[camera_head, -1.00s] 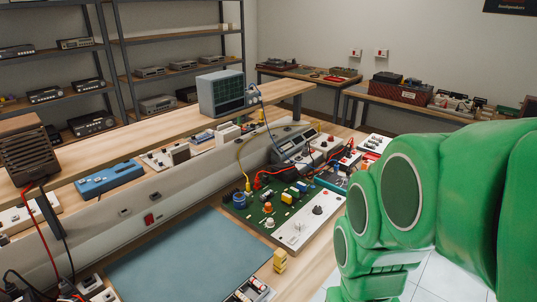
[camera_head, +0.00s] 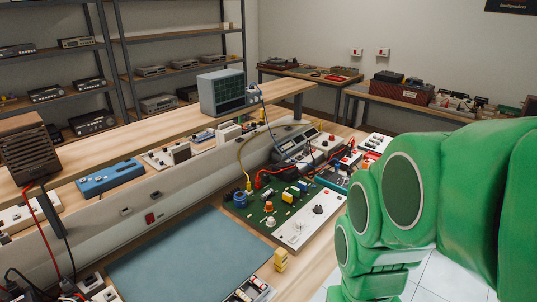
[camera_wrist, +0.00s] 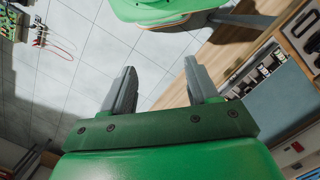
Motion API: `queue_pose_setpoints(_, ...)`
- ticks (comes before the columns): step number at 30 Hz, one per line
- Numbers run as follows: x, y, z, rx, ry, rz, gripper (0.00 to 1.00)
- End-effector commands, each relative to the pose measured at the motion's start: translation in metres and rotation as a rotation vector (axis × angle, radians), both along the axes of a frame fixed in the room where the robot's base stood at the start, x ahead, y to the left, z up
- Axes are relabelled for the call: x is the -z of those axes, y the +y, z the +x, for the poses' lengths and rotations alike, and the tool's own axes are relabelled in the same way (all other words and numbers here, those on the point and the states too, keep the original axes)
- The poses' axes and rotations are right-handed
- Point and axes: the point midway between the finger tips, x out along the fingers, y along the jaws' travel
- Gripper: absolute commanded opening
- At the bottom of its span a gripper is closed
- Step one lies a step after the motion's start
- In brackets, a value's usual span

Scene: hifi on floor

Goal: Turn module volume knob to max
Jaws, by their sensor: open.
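The module is a green circuit board (camera_head: 255,211) with a white front panel (camera_head: 299,233), lying on the bench in the head view. A dark-topped knob (camera_head: 318,209) stands near the panel's right end, and a smaller dark control is nearer its middle. Which one is the volume knob, and its setting, cannot be read. My green arm fills the right of the head view, to the right of the module, and its fingers do not show there. In the wrist view my gripper (camera_wrist: 160,66) is open and empty, over tiled floor, apart from any knob.
A blue-grey mat (camera_head: 190,255) lies left of the module, with a small yellow block (camera_head: 280,260) at its right edge. Red and yellow leads reach the board from behind. An oscilloscope (camera_head: 221,92) stands on the raised shelf. A green-topped seat (camera_wrist: 160,8) is at the wrist view's top.

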Motion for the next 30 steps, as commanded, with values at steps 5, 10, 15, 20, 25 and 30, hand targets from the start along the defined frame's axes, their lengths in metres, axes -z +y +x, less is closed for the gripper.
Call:
queue_pose_setpoints(5, -0.002, 0.000, 0.013, -0.067, -0.001, 0.011, 0.59)
queue_pose_setpoints(10, -0.008, 0.002, 0.050, -0.250, -0.013, 0.038, 0.59)
queue_pose_setpoints(15, -0.011, 0.003, 0.091, -0.462, -0.025, 0.069, 0.59)
queue_pose_setpoints(20, -0.010, 0.004, 0.129, -0.656, -0.035, 0.096, 0.59)
queue_pose_setpoints(25, -0.008, 0.006, 0.171, -0.860, -0.049, 0.122, 0.59)
queue_pose_setpoints(30, -0.003, 0.007, 0.213, -1.062, -0.064, 0.143, 0.59)
